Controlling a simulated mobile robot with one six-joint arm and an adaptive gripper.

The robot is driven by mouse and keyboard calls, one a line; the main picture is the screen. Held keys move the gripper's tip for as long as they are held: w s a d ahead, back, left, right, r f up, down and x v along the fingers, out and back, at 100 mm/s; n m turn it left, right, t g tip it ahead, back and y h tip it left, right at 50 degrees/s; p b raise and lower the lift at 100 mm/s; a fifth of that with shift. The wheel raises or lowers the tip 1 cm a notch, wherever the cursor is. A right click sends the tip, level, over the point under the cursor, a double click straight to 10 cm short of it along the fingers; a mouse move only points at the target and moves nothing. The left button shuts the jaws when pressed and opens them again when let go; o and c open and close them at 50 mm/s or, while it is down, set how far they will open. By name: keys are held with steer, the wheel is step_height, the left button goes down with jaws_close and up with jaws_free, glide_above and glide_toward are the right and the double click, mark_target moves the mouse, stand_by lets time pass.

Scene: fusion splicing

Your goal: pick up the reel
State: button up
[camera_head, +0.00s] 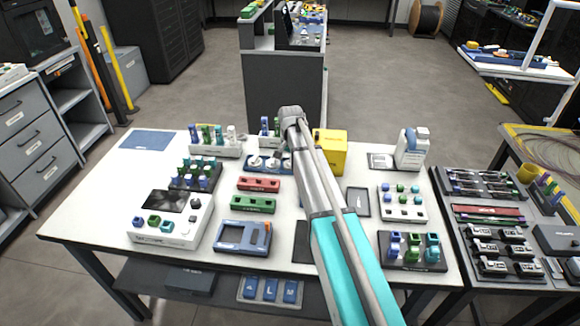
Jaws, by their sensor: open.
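A blue tray (257,168) near the back middle of the white table holds small round white pieces (254,161) that look like reels. They are too small to make out well, and I cannot tell which one the task means. My arm reaches in from the lower right, and its grey end is above the right part of this tray. My gripper (286,150) points down there, small and partly hidden by the arm. It is open, and I see nothing held. The arm hides the tray's right end.
A yellow box (331,152) stands just right of my arm. Red (259,184) and green (253,204) blocks lie in front of the tray. Racks and devices crowd both sides. A large brown cable drum (427,18) stands on the floor far back.

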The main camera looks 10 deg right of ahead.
stand_by(0.3)
steer(key=shift+s+r, duration=0.1)
steer(key=c, duration=1.1)
